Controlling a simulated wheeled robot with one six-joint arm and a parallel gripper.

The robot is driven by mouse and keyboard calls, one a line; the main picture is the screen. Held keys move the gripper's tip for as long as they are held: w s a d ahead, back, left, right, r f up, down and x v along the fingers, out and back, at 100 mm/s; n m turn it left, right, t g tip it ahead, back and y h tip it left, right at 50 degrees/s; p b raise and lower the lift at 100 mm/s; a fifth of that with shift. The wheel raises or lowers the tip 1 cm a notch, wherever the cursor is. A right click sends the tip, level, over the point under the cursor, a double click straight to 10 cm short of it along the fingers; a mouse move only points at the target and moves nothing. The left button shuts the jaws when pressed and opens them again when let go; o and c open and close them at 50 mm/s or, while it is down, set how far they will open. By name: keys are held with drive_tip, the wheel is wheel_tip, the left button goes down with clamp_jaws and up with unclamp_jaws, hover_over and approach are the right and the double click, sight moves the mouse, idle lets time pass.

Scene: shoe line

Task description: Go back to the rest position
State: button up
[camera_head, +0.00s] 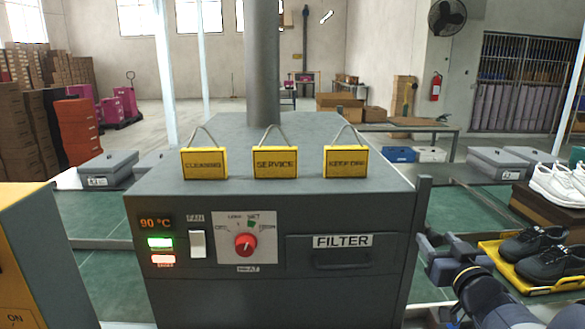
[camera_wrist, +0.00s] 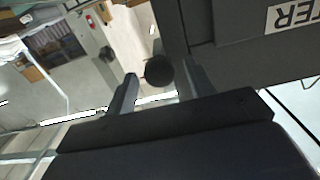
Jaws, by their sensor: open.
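My gripper (camera_head: 440,262) is at the right of the machine in the head view, close to the right side of its front. In the wrist view the two fingers of my gripper (camera_wrist: 158,84) stand apart with nothing held between them. A dark round knob-like shape shows between or behind the fingers; I cannot tell what it belongs to. The grey machine (camera_head: 270,300) fills the middle, with a red heat knob (camera_head: 245,244), a white fan switch (camera_head: 198,244) and a closed filter drawer (camera_head: 343,258). Its display reads 90 °C, with green and red lights below.
Yellow signs (camera_head: 275,163) hang along the machine's top edge. Black shoes (camera_head: 530,252) on a yellow tray (camera_head: 488,248) and white shoes (camera_head: 560,185) are at the right. Grey boxes (camera_head: 108,167) stand on the green line. A yellow-sided cabinet (camera_head: 30,240) is at the left.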

drive_tip(key=s, duration=0.9)
drive_tip(key=w, duration=0.9)
drive_tip(key=shift+w+a+f, duration=0.1)
drive_tip(key=shift+w, duration=0.3)
drive_tip(key=shift+w+f+b, duration=0.55)
drive_tip(key=shift+f+b, duration=0.35)
drive_tip(key=shift+b, duration=0.05)
wheel_tip(320, 180, down, 18)
drive_tip(key=b, duration=1.7)
drive_tip(key=s+p, duration=0.3)
drive_tip(key=s, duration=0.8)
drive_tip(key=shift+d+r, duration=0.2)
drive_tip(key=shift+r, duration=0.25)
